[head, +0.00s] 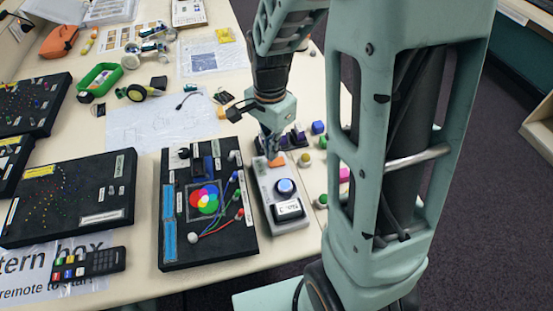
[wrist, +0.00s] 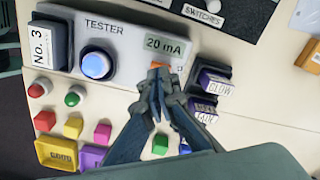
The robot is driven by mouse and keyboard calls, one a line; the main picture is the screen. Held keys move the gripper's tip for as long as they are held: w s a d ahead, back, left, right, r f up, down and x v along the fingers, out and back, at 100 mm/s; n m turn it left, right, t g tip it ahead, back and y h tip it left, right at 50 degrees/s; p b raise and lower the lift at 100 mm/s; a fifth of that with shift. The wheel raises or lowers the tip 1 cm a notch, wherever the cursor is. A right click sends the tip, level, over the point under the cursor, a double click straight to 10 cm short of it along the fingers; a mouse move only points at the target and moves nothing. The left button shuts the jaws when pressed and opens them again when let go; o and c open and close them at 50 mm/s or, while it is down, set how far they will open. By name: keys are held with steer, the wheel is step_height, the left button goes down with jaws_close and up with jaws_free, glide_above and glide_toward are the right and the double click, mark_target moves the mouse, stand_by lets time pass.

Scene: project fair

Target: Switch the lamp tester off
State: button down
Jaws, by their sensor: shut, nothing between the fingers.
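The lamp tester (head: 292,215) is a light grey box near the table's right edge; it fills the upper left of the wrist view (wrist: 122,58). It carries a round blue dome (wrist: 97,65) with a bright centre, a "No. 3" card and a greenish "20 mA" plate (wrist: 167,45). An orange switch (head: 277,161) sits at its far end and shows partly in the wrist view (wrist: 160,66), mostly hidden behind my fingertips. My gripper (wrist: 158,76) is shut and empty, its tips over or at this switch. I cannot tell whether they touch it. The switch's position is unclear.
A black board with coloured discs and wires (head: 207,235) stands close left of the tester. Coloured caps, a yellow tray (wrist: 55,154) and dark labelled blocks (wrist: 213,82) lie around it. A remote (head: 88,263) and more black boards fill the left. The table's right edge is near.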

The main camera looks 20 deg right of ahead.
steer(key=shift+f+b, duration=0.85)
steer(key=shift+f, duration=0.25)
stand_by(0.4)
steer(key=shift+r+p, duration=2.9)
steer(key=shift+r, duration=0.65)
